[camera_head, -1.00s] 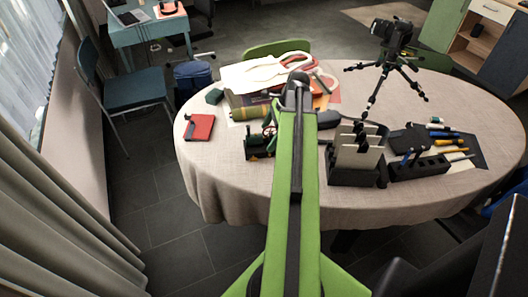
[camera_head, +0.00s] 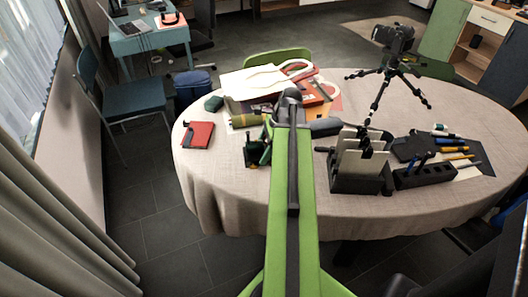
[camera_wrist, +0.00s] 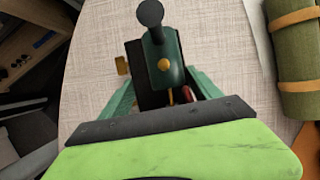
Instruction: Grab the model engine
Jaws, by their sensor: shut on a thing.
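The model engine is a small dark green and black engine with a round black chimney and brass-coloured parts. In the head view the engine (camera_head: 253,153) is near the table's front left edge, partly hidden by my arm. In the wrist view the engine (camera_wrist: 172,72) fills the middle, chimney toward the camera. My gripper (camera_wrist: 160,120) shows there as a green jaw with a dark pad, across the engine's near side. It is shut on the engine; the far jaw is not clear. In the head view my arm hides most of the gripper.
A red box (camera_head: 198,135) lies left of the engine. An olive roll (camera_head: 243,120) lies behind it, also in the wrist view (camera_wrist: 298,70). Bare tablecloth (camera_head: 225,185) lies in front.

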